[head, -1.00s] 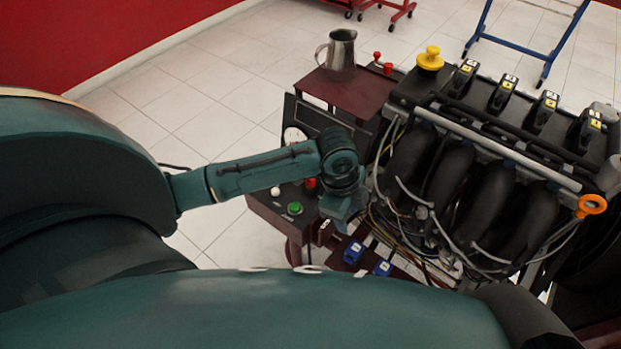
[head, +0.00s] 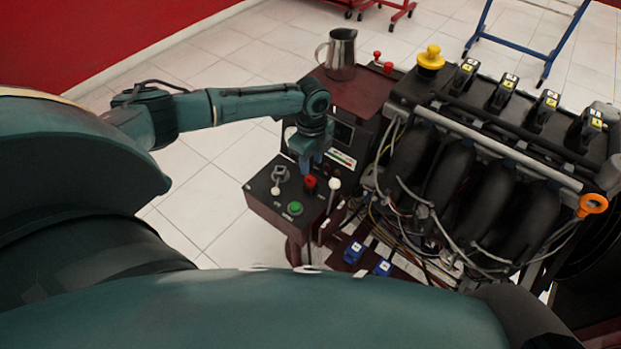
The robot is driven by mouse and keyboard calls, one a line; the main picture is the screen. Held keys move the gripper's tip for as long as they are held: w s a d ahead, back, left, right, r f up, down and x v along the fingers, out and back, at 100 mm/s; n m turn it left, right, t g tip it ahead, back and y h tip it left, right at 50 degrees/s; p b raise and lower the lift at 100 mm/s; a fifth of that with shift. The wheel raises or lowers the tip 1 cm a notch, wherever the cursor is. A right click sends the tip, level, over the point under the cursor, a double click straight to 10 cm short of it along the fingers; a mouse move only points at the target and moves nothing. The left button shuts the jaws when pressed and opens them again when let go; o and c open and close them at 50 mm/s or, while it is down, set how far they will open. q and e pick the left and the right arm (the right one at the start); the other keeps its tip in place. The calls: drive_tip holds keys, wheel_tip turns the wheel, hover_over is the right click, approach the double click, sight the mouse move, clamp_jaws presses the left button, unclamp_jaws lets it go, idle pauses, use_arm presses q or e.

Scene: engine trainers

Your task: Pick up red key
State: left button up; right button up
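A small red piece, which looks like the red key (head: 310,184), stands on the black control panel (head: 262,200) left of the engine. My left gripper (head: 306,171) points down just above and slightly left of the red piece. Its fingers are small and dark here, so I cannot tell whether they are open or shut, or whether they touch the red piece. My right gripper is out of view.
The panel also carries a green button (head: 295,208), a white-knobbed lever (head: 334,184) and a grey switch (head: 280,174). A metal pitcher (head: 341,55) stands on the dark red shelf behind. The engine (head: 480,170) with loose wires fills the right.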

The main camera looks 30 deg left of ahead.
use_arm(q)
drive_tip(key=shift+s+f, duration=0.15)
drive_tip(key=shift+f, duration=2.55)
drive_tip(key=shift+c, duration=0.5)
clamp_jaws()
